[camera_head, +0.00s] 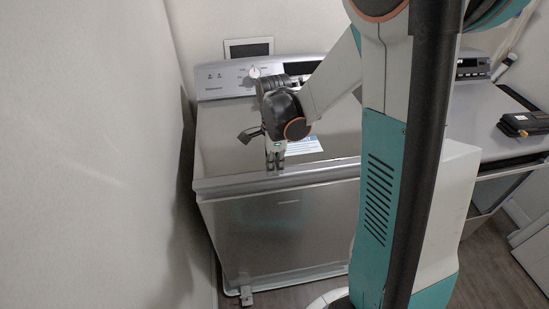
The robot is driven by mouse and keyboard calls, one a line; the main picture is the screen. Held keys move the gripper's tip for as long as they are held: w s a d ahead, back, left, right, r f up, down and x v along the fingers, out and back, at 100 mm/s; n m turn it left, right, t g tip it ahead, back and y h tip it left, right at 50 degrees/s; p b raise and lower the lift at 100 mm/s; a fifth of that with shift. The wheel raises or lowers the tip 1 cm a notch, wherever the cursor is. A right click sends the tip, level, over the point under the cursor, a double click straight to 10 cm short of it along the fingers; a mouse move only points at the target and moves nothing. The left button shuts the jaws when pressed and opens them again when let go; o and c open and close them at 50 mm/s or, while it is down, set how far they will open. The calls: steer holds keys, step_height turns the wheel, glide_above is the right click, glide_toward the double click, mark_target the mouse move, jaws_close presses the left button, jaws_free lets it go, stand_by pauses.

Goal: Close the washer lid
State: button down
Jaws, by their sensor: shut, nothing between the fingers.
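The washer (280,230) is a grey top-load machine standing beside the left wall. Its lid (228,142) lies down flat across the top, with no gap visible along the front edge. A white and blue label (303,146) is on the lid. My gripper (275,166) is shut and empty, with its fingers pointing down at the lid near its front edge. I cannot tell whether the fingertips touch the lid. My arm hides the right part of the washer and some of its lid.
The washer's control panel (240,77) with a knob rises at the back. A small framed panel (249,48) is on the wall behind. A second appliance (492,120) stands to the right, with a black and yellow object (525,124) on it. A wall is close on the left.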

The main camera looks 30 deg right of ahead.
steer(key=shift+f, duration=0.5)
steer(key=f+b, duration=0.2)
steer(key=f, duration=0.1)
steer(key=shift+s+t, duration=0.2)
steer(key=shift+t, duration=0.1)
steer(key=shift+s+a+f+b, duration=0.15)
steer(key=shift+s+f+b, duration=0.2)
steer(key=shift+b, duration=0.2)
step_height(320, 180, up, 15)
steer(key=p, duration=0.6)
glide_above(275, 177)
